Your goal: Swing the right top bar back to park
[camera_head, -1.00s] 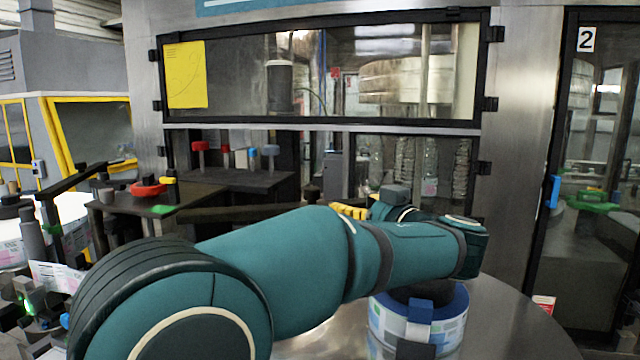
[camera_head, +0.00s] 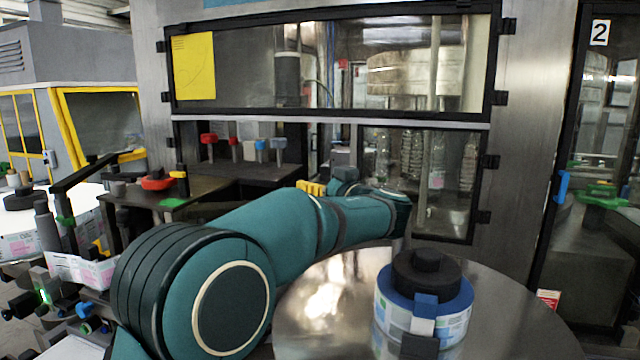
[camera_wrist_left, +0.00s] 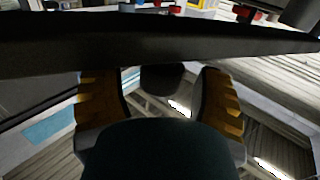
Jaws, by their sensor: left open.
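A long dark bar (camera_head: 232,207), likely the right top bar, runs level behind my left arm; its right end is hidden by the arm. In the left wrist view a dark bar (camera_wrist_left: 160,42) crosses the whole picture just beyond the fingertips. A dark rounded knob (camera_wrist_left: 162,78) shows below it, between the fingers. My left gripper (camera_head: 312,187) is mostly hidden behind my own arm. In the wrist view its two yellow-and-dark fingers (camera_wrist_left: 162,92) are spread apart, with nothing visibly clamped. My right gripper is out of view.
A second dark bar (camera_head: 82,175) slants up at the left, near a table with a red cap (camera_head: 157,183). A blue-and-white labelled reel (camera_head: 424,312) with a black hub stands on the round steel table (camera_head: 325,300). A glazed machine front (camera_head: 335,122) stands behind.

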